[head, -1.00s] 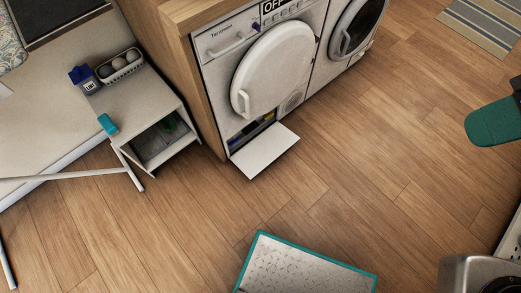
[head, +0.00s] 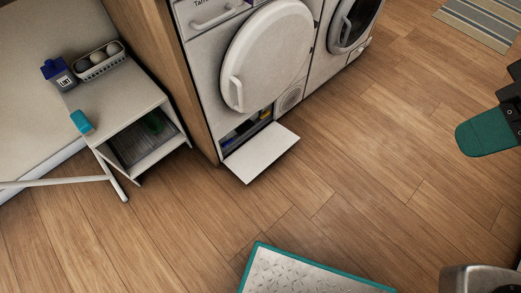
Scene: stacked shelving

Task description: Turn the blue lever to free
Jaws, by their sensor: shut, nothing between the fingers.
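A low hatch (head: 262,152) at the bottom of the white dryer (head: 198,50) is folded open toward the floor. In the recess behind it is a small blue part (head: 245,127), with a bit of yellow beside it. It may be the blue lever, but it is too small and shaded for me to tell its shape or which way it is turned. My gripper (head: 484,138), with teal fingers, is at the right edge, shut and empty. It is above the floor, well to the right of the hatch and touching nothing.
The round dryer door (head: 268,55) is above the hatch. A second machine (head: 350,25) stands to its right. A small side table (head: 120,100) with a blue carton (head: 57,72) and an egg basket (head: 100,60) is at left. The wooden floor before the hatch is clear.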

